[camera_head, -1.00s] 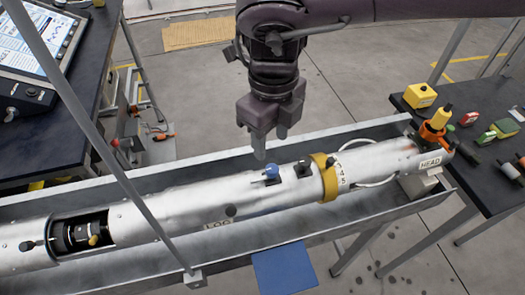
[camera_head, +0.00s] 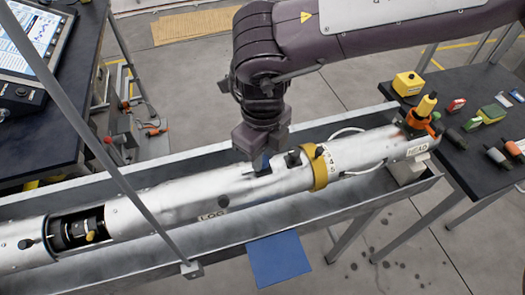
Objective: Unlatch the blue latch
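The blue latch (camera_head: 263,164) sits on top of the long silver tube (camera_head: 170,201), left of a small black fitting (camera_head: 293,158) and the yellow ring. My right gripper (camera_head: 258,156) points down over the latch, with its fingertips at it. The fingers and gripper body hide much of the latch, so I cannot tell if they are shut on it. My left gripper is not in view.
The tube lies in a grey metal trough (camera_head: 330,218) and has an open window at the left. A thin grey post (camera_head: 110,165) crosses in front. A dark table (camera_head: 478,165) with small tools stands at the right. A blue panel (camera_head: 280,259) is below the trough.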

